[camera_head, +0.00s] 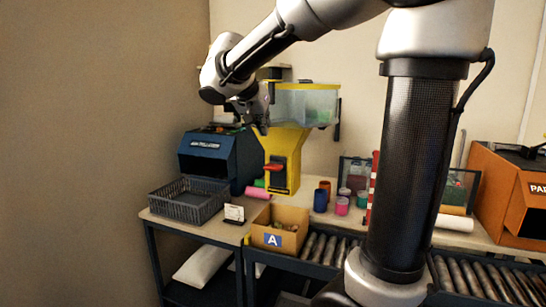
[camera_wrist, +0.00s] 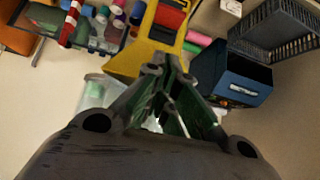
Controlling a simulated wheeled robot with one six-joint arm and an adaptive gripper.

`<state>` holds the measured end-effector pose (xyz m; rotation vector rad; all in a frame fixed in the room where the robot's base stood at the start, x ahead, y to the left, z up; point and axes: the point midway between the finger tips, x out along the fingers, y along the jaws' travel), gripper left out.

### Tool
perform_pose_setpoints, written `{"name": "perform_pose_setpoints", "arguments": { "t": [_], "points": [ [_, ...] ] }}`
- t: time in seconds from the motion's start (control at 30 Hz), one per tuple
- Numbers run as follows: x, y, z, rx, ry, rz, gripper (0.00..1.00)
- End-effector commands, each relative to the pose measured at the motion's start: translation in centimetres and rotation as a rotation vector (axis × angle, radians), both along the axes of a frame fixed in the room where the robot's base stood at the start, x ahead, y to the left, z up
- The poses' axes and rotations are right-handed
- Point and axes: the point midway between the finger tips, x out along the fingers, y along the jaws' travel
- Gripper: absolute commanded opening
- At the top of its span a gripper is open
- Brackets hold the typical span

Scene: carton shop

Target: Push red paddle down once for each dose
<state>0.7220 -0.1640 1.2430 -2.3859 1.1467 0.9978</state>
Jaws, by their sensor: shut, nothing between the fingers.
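The red paddle (camera_head: 273,168) sticks out from the front of a yellow dispenser (camera_head: 290,145) with a clear hopper (camera_head: 305,104) on top. The paddle also shows at the top of the wrist view (camera_wrist: 168,18), upside down. My gripper (camera_head: 262,130) is shut and empty, up in front of the hopper and above the paddle, apart from it. In the wrist view my gripper's fingers (camera_wrist: 155,75) are together, pointing toward the yellow body. An open carton marked A (camera_head: 282,236) stands below the dispenser and holds some small items.
A dark blue box (camera_head: 212,158) and a grey basket (camera_head: 188,203) stand left of the dispenser. Several coloured cups (camera_head: 341,206) stand to its right. A roller conveyor (camera_head: 325,248) runs along the front; an orange box (camera_head: 508,200) is far right.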

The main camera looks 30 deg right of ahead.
Motion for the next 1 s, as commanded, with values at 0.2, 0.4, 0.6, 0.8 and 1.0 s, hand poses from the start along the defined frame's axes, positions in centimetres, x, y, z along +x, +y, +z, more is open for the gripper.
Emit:
{"name": "perform_pose_setpoints", "arguments": {
  "t": [0.2, 0.4, 0.6, 0.8, 1.0],
  "points": [
    [-0.1, 0.0, 0.0, 0.014, -0.017, -0.022, 0.0],
    [0.0, -0.1, -0.1, 0.014, -0.014, -0.021, 0.0],
    [0.8, -1.2, -1.6, 0.013, -0.01, -0.025, 0.0],
    [2.5, -3.6, -4.6, 0.014, -0.01, -0.025, 0.0],
    [4.3, -5.9, -7.5, 0.014, -0.01, -0.023, 0.0]
  ]
}}
